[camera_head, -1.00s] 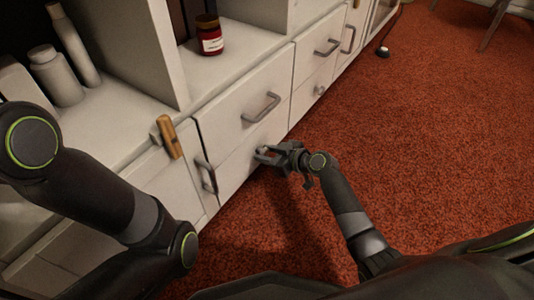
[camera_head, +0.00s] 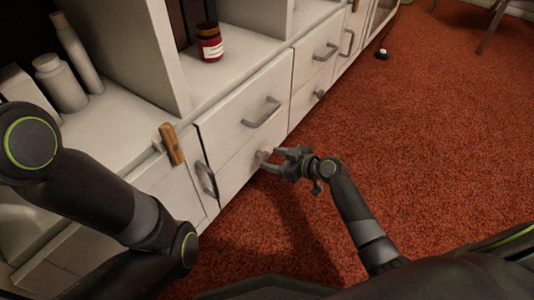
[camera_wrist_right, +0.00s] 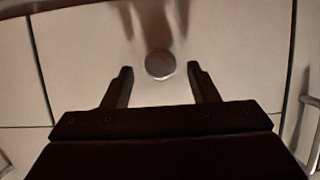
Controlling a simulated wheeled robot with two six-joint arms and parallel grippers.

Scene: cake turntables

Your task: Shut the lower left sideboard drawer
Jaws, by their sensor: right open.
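The sideboard's lower left drawer (camera_head: 236,172) has a pale front with a small round metal knob (camera_head: 263,156). Its front looks about flush with the upper drawer (camera_head: 238,105) above it. My right gripper (camera_head: 277,159) is open just in front of the knob, and nothing is held. In the right wrist view the knob (camera_wrist_right: 160,65) lies between and slightly beyond the two open fingertips (camera_wrist_right: 160,72). The fingers appear apart from it. My left arm comes in from the left, but its gripper is out of view.
A wooden-handled item (camera_head: 171,144) sits at the cabinet edge on the left. A labelled red jar (camera_head: 210,42) and white bottles (camera_head: 62,82) stand on the sideboard. Bar handles stick out from the fronts.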

